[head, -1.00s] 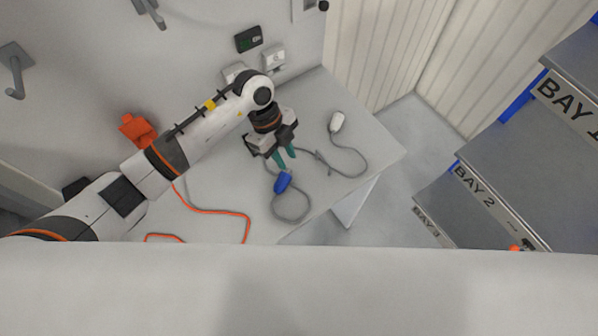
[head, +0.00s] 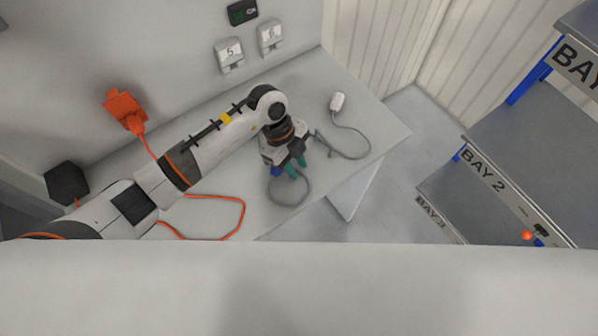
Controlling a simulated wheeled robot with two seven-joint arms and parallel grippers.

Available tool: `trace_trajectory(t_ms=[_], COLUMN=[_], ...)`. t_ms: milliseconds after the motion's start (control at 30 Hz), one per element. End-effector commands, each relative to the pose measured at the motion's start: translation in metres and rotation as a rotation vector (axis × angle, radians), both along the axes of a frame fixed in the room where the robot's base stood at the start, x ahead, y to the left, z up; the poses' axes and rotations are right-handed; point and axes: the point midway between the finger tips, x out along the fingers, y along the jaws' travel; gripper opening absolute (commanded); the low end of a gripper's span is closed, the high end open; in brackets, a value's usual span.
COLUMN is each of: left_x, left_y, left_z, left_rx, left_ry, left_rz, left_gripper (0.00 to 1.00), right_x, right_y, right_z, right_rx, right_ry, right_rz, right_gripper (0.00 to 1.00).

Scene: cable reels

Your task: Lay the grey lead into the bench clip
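The grey lead (head: 352,156) lies on the pale bench (head: 372,128). Its white end piece (head: 337,101) is near the back right, and a loop (head: 289,205) curls near the front edge. A blue connector (head: 276,171) shows partly behind my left gripper (head: 296,167). That gripper points down over the middle of the lead, its two teal fingers apart. It hides part of the lead, and I cannot tell whether the lead runs between the fingers. I cannot make out the bench clip. My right gripper is not in view.
An orange cable (head: 243,212) lies on the bench at left, leading to an orange block (head: 124,109) at the wall. Wall boxes (head: 229,54) stand behind the bench. Shelving marked BAY 2 (head: 483,169) is at right, across open floor (head: 405,135).

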Motion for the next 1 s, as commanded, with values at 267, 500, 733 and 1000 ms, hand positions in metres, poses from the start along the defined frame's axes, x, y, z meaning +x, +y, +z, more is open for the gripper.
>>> trace_trajectory(t_ms=[267, 500, 733, 1000], left_x=[-0.0002, -0.0008, -0.0008, -0.0008], left_y=[-0.0003, -0.0011, -0.0012, -0.0012], left_z=[-0.0003, -0.0029, -0.0031, -0.0031], left_rx=[0.0, 0.0, 0.0, 0.0], left_ry=[0.0, 0.0, 0.0, 0.0], left_rz=[0.0, 0.0, 0.0, 0.0], left_gripper=[0.27, 0.2, 0.01, 0.0], right_x=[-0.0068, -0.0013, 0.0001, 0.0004], right_y=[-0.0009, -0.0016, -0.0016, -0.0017], right_z=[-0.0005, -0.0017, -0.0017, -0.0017], right_rx=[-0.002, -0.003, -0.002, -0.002], right_ry=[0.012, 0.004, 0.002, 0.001], right_rz=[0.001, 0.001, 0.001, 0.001], right_gripper=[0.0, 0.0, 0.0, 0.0])
